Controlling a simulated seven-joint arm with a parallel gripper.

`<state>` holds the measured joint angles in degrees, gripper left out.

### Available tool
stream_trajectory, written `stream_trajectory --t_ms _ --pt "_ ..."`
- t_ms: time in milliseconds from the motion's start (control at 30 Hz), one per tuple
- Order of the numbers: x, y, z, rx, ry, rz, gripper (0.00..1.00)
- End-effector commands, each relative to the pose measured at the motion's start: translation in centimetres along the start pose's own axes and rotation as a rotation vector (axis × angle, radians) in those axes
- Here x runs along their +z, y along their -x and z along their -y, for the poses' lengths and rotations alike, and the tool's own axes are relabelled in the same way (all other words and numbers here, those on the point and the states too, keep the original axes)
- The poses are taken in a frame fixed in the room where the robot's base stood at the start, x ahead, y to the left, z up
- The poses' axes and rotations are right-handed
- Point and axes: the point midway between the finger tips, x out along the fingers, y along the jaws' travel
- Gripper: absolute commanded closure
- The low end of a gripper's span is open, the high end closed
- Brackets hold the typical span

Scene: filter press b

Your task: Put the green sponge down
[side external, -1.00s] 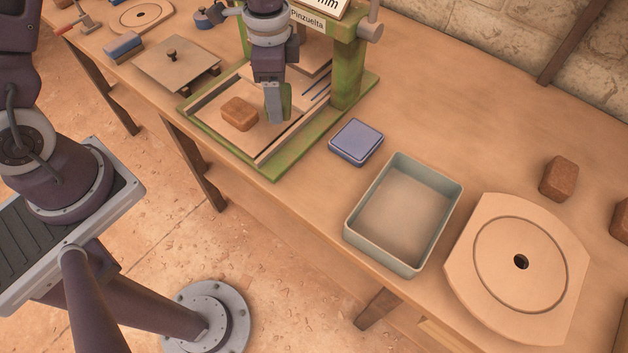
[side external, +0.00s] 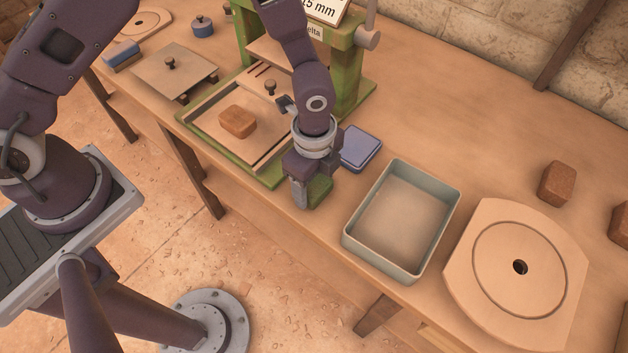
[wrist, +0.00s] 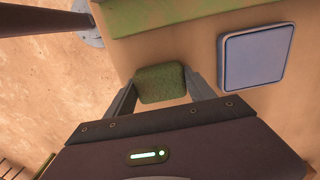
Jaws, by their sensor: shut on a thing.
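The green sponge (side external: 318,190) is between the fingers of my gripper (side external: 308,194) in the side view. My gripper is shut on it, in front of the green press frame and left of the pale green tray. In the wrist view the sponge (wrist: 162,83) sits between the two grey fingertips (wrist: 162,92), near the table's front edge. My fingers hide part of the sponge in the side view. I cannot tell whether its underside touches the table.
A blue square box (side external: 361,149) lies just right of my gripper. An empty pale green tray (side external: 349,236) stands farther right, beside a round-grooved wooden board (side external: 490,285). A brown block (side external: 237,122) lies on the press bed. The table's front edge is close.

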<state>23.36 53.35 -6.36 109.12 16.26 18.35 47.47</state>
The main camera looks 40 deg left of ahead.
Motion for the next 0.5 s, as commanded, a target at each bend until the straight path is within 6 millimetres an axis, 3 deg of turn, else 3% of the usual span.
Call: stream_trajectory --t_ms 200,233,300,333,500 --pt "0.01 -0.18 0.02 0.0 0.001 0.0 0.75" --pt "0.01 -0.23 0.03 0.0 0.001 0.0 0.35" --pt "0.01 -0.19 0.04 0.0 0.001 0.0 0.22" --pt "0.01 -0.18 0.04 0.0 0.001 0.0 0.16" --pt "0.02 -0.16 0.04 0.0 0.002 0.0 0.16"
